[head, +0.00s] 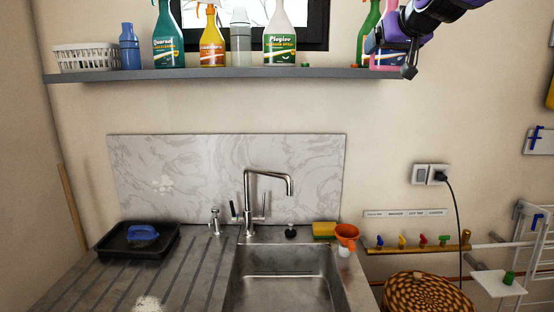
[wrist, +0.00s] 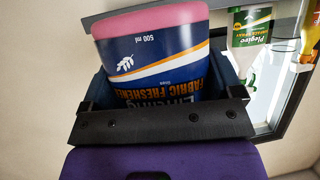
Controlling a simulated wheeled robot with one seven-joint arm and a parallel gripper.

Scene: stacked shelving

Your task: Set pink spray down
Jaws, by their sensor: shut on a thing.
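The pink spray (head: 384,61) is a pink bottle with a dark blue and white label, at the right end of the wall shelf (head: 230,75). My gripper (head: 400,48) is shut on it and covers much of it in the head view. In the wrist view the pink spray (wrist: 150,45) sits between the two fingers, its "Fabric Freshener" label upside down in the picture. Its base looks level with the shelf top. I cannot tell whether it touches the shelf. Its top is hidden.
A green spray bottle (head: 366,28) stands just left of the pink spray. A white spray bottle (head: 280,35), an orange one (head: 212,40) and a teal one (head: 166,38) stand further left, with a white basket (head: 86,58). The sink (head: 285,280) lies below.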

